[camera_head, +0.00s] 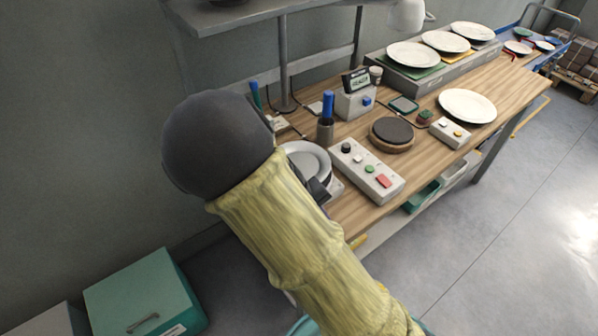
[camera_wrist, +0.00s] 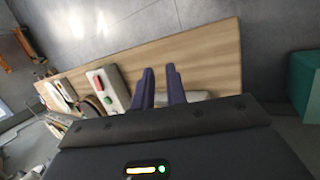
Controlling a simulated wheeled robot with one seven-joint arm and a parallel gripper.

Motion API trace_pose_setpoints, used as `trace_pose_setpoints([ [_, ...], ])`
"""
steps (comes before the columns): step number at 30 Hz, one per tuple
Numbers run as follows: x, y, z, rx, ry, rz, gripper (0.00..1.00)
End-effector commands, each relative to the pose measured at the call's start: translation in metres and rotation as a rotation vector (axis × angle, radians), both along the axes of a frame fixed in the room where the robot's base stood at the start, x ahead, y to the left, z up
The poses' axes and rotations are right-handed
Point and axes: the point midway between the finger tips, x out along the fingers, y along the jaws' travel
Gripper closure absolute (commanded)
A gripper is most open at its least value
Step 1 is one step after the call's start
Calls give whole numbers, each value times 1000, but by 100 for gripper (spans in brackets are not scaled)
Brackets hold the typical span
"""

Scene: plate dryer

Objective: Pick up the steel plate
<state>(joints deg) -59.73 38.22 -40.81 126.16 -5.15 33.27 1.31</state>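A round grey steel-looking plate (camera_head: 308,157) sits at the near left end of the wooden bench in the head view. My arm covers part of it, and I cannot tell what lies beneath it. My gripper (camera_wrist: 161,70) shows two dark fingers with a gap between them in the wrist view, with nothing held in the gap. In the head view my gripper is mostly hidden, with a dark part of it beside the plate. In the wrist view a pale object (camera_wrist: 198,96) shows behind the fingers; I cannot tell if it belongs to the plate's stand.
A control box (camera_head: 366,170) with buttons stands right of the plate. A pen cup (camera_head: 325,132), a dark round disc (camera_head: 392,130) and a white plate (camera_head: 467,106) are farther along. A shelf post (camera_head: 284,62) rises behind. A teal box (camera_head: 143,296) is at lower left.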

Motion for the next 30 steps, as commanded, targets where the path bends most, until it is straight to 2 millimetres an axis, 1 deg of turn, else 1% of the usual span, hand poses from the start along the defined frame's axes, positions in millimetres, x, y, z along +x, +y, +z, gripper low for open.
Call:
trace_pose_setpoints([
  [1,4,10,-9,-50,-11,43,86],
  [5,14,31,-14,-164,-56,131,86],
  [8,21,52,-14,-251,-104,204,86],
  [11,26,77,-9,-336,-167,280,86],
  [14,27,108,-1,-415,-244,359,86],
  [15,26,121,3,-444,-277,390,86],
  [18,21,153,14,-507,-361,462,86],
  [21,14,178,25,-548,-427,513,86],
  [24,9,191,32,-566,-463,537,86],
  [30,8,193,34,-571,-470,541,86],
])
